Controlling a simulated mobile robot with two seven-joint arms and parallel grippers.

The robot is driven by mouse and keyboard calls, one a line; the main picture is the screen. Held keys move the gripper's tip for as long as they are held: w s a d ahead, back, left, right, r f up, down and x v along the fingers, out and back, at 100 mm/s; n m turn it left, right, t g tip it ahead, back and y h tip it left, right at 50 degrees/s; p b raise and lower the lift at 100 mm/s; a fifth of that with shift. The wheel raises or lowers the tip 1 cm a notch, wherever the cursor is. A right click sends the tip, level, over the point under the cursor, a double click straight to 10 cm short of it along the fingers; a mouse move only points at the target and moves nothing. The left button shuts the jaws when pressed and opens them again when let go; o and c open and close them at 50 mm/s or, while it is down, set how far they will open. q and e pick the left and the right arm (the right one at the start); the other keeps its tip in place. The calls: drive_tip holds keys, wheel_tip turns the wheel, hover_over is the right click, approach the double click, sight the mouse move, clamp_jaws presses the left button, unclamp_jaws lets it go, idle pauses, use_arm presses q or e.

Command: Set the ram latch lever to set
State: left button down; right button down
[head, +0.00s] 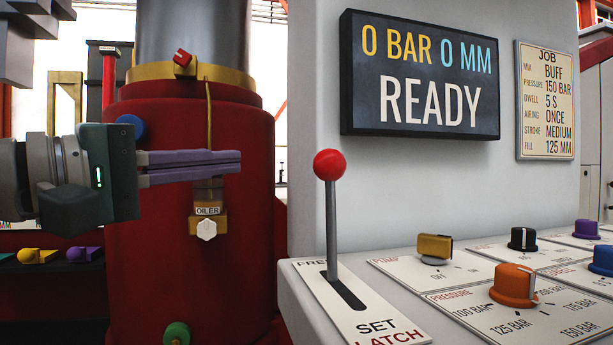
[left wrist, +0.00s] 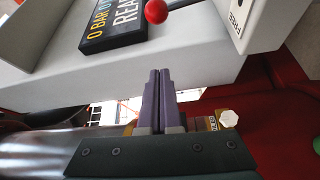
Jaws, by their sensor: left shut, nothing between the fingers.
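The ram latch lever (head: 332,210) has a red ball knob and a grey shaft that rises from a slot in a white plate. The plate (head: 352,302) reads FREE at its far end and SET LATCH at its near end. The shaft stands almost upright at the FREE end of the slot. The red knob also shows at the top of the left wrist view (left wrist: 156,11). My left gripper (head: 240,161) is shut and empty, left of the lever and apart from it, in front of the red cylinder. My right gripper is in neither view.
A display (head: 420,78) on the grey wall reads 0 BAR 0 MM READY. A job card (head: 545,100) hangs right of it. An orange pressure knob (head: 514,285) and a yellow pump knob (head: 434,247) stand right of the lever. An oiler (head: 208,222) sits below my left gripper.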

use_arm(q)
drive_tip(key=w+d, duration=0.3)
drive_tip(key=d, duration=0.5)
drive_tip(key=shift+w+d+p, duration=0.35)
drive_tip(key=shift+s, duration=0.15)
idle(0.5)
drive_tip(key=shift+s+d+f+m+g+h+b, duration=0.15)
drive_tip(key=shift+s+d+f+m+h+b, duration=0.7)
drive_tip(key=shift+s+m+b, duration=1.6)
drive_tip(key=shift+s+d+f+m+g+h+b, duration=0.2)
drive_tip(key=shift+s+d+m+h+b, duration=0.25)
drive_tip(key=shift+s+m+h+b, duration=2)
drive_tip(key=shift+s+d+f+m+g+y+b, duration=0.2)
drive_tip(key=shift+s+d+f+m+b, duration=0.75)
drive_tip(key=shift+b, duration=2.7)
drive_tip(key=shift+a+r+m, duration=0.3)
drive_tip(key=shift+r+m, duration=0.2)
drive_tip(key=shift+m, duration=0.15)
